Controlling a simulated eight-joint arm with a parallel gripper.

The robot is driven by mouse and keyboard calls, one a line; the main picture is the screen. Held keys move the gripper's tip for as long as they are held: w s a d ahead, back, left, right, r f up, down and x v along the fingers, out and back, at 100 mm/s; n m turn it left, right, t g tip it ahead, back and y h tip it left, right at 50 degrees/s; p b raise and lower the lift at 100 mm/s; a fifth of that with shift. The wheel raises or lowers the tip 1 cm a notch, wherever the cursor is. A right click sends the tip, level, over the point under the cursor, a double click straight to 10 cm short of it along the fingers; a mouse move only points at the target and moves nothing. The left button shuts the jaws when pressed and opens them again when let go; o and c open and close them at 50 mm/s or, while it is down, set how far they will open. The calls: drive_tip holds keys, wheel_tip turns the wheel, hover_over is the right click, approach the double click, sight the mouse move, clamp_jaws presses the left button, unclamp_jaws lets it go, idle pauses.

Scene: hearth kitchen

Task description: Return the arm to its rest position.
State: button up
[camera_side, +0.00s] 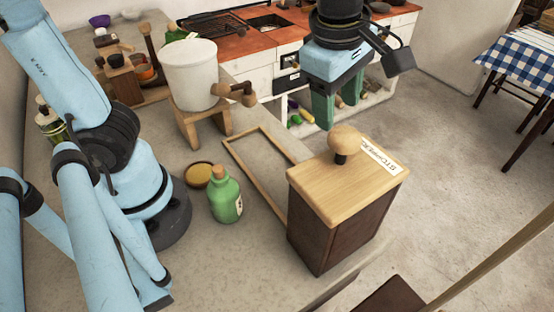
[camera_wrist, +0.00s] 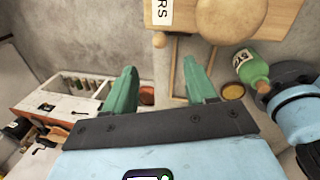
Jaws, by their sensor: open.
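My gripper (camera_side: 337,108) is in the upper middle of the side view, pointing down, high up and in front of the cooking counter. Its two green fingers are apart with nothing between them. In the wrist view my gripper (camera_wrist: 161,76) also shows spread and empty fingers. A dark wooden box (camera_side: 325,227) with a pale lid (camera_side: 330,185) and round knob (camera_side: 345,140) stands below my gripper, nearer the camera. The lid rests on the box and bears a white label (camera_side: 381,155). My gripper touches none of these.
A white crock (camera_side: 190,75) with a wooden tap sits on a stand. A green bottle (camera_side: 226,202), a small yellow-topped dish (camera_side: 199,174) and an empty wooden frame (camera_side: 236,150) are on the worktop. A checked-cloth table (camera_side: 522,58) stands at the right, with open floor before it.

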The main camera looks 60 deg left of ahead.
idle(0.3)
drive_tip(key=shift+w+a+f, duration=0.1)
drive_tip(key=shift+w+f, duration=0.3)
drive_tip(key=shift+f, duration=1.6)
drive_tip(key=shift+w+a+f, duration=0.1)
drive_tip(key=shift+w+f, duration=0.25)
drive_tip(key=shift+f, duration=1.6)
drive_tip(key=shift+w+a+f, duration=0.1)
drive_tip(key=shift+w+f, duration=0.3)
drive_tip(key=shift+f, duration=1.6)
drive_tip(key=shift+r, duration=0.1)
wheel_tip(320, 180, up, 12)
drive_tip(key=s, duration=0.2)
drive_tip(key=f, duration=0.4)
drive_tip(key=w+f, duration=0.1)
drive_tip(key=f, duration=0.3)
drive_tip(key=w+f, duration=0.1)
drive_tip(key=f, duration=0.3)
drive_tip(key=shift+f, duration=0.2)
drive_tip(key=s+a+r, duration=0.1)
drive_tip(key=a+r, duration=0.3)
drive_tip(key=r, duration=0.4)
drive_tip(key=shift+s+r, duration=0.3)
drive_tip(key=shift+r, duration=0.05)
